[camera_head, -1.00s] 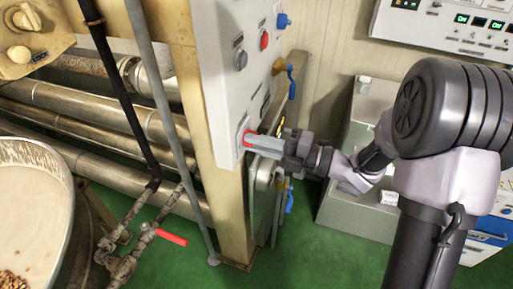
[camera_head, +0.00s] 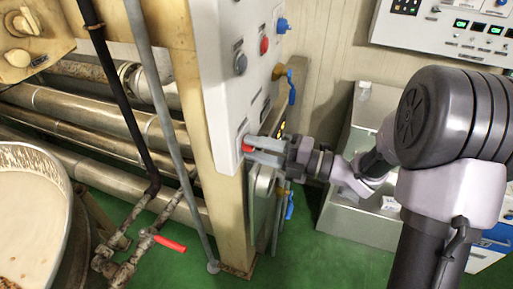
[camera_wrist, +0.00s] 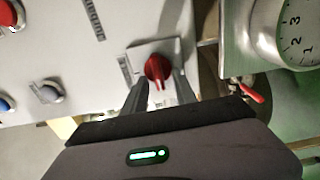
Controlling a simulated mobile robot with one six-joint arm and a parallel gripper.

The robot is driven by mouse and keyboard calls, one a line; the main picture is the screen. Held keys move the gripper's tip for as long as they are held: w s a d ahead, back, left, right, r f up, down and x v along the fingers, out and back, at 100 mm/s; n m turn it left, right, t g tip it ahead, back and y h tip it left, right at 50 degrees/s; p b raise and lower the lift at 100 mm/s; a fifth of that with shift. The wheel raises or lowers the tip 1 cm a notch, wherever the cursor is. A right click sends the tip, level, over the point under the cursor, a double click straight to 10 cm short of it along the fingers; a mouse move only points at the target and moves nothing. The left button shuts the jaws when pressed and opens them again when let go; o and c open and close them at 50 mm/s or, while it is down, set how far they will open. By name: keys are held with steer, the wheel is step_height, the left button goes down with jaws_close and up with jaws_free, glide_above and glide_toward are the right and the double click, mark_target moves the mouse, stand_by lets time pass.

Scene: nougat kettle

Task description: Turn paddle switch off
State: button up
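The red paddle switch (camera_wrist: 158,70) sits on a pale square plate on the white control panel (camera_head: 222,90). In the wrist view its paddle stands between my two fingertips, with a gap showing on each side. In the head view the switch (camera_head: 247,148) is low on the panel and partly covered by my fingers. My gripper (camera_head: 262,149) reaches in from the right with its fingers apart around the switch; it also shows in the wrist view (camera_wrist: 161,88). The gripper looks open. I cannot tell whether a finger touches the paddle's far side.
Blue-grey and red buttons (camera_head: 264,46) sit higher on the panel. A tan post (camera_head: 233,225) stands under it. A red-handled valve (camera_head: 168,243) and a kettle (camera_head: 65,190) are at the left. A grey cabinet (camera_head: 345,215) stands behind my arm.

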stand_by(0.3)
steer(key=p+v, duration=0.5)
steer(key=v, duration=1.2)
steer(key=shift+d, duration=0.2)
steer(key=shift+s, duration=0.1)
